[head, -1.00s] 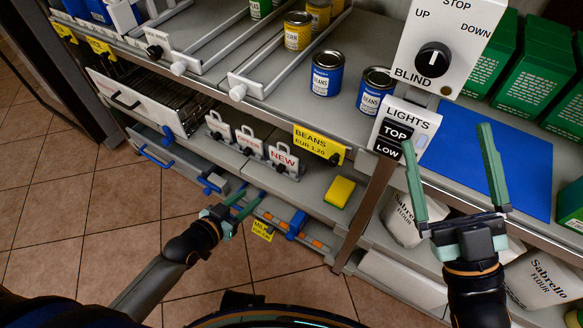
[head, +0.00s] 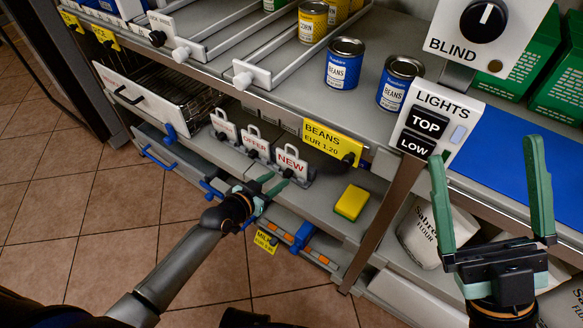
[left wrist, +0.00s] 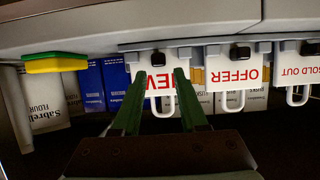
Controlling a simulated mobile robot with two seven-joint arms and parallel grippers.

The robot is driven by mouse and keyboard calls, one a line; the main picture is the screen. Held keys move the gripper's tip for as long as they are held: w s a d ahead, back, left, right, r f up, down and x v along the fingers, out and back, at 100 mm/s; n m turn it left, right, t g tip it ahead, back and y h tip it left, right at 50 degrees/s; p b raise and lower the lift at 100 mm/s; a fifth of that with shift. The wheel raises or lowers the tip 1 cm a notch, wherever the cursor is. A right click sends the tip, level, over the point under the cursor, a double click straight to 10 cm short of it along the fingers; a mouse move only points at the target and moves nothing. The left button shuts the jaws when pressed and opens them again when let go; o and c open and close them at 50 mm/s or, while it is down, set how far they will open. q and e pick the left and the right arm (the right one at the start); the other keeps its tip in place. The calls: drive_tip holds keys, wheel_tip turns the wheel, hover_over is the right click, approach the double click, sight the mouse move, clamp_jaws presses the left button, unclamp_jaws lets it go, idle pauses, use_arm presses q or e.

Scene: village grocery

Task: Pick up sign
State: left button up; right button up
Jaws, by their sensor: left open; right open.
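Three small white signs with handle loops stand in a row on the lower shelf: the NEW sign (head: 290,164), the OFFER sign (head: 256,147) and a third sign (head: 223,127). The left wrist view shows them upside down: the NEW sign (left wrist: 162,88), the OFFER sign (left wrist: 234,75) and the SOLD OUT sign (left wrist: 300,69). My left gripper (head: 271,183) is open just in front of the NEW sign. In the left wrist view its fingers (left wrist: 158,78) overlap that sign; contact cannot be told. My right gripper (head: 487,150) is open and empty at the right.
A yellow-green sponge (head: 351,203) lies right of the signs. A shelf post (head: 383,222) stands beyond it, with flour bags (head: 425,235) behind. Above are the yellow BEANS label (head: 327,138), cans (head: 344,65) and the LIGHTS switch box (head: 431,124). Tiled floor is clear at left.

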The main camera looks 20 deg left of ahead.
sight(287, 172)
use_arm(q)
drive_tip(key=b+x, duration=0.1)
drive_tip(key=x, duration=0.2)
drive_tip(key=shift+w+d+f, duration=0.1)
drive_tip(key=shift+w+d, duration=0.15)
drive_tip(key=shift+w, duration=0.1)
clamp_jaws()
